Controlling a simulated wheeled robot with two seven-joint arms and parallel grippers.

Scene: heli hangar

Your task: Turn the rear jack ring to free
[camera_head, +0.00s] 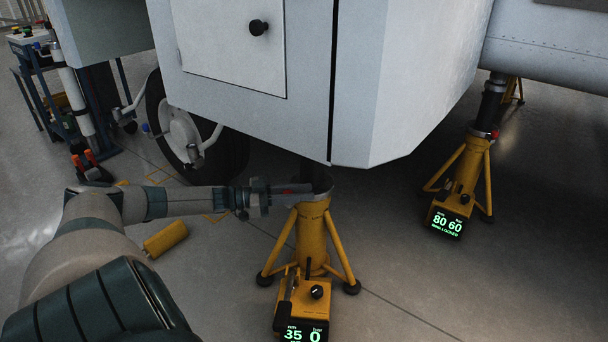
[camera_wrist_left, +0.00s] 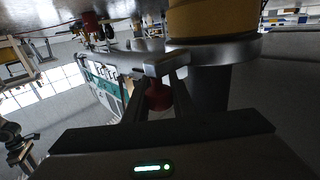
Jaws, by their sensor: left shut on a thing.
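A yellow tripod jack (camera_head: 312,238) stands under the white hull. Its display (camera_head: 303,332) reads 35 and 0; the line below is cut off. My left gripper (camera_head: 290,190) reaches in from the left at the jack's top, against the dark ring (camera_head: 318,187). In the left wrist view the jack's grey ring (camera_wrist_left: 215,50) lies beside a yellow band, and my left gripper (camera_wrist_left: 160,72) is shut on a red knob (camera_wrist_left: 158,96) at its edge. My right gripper is out of view.
A second yellow jack (camera_head: 466,165) stands at the right; its display (camera_head: 446,223) reads 80 and 60, ring locked. A wheel (camera_head: 178,130) is behind my arm. A blue cart (camera_head: 40,90) stands far left. The hull hangs close above.

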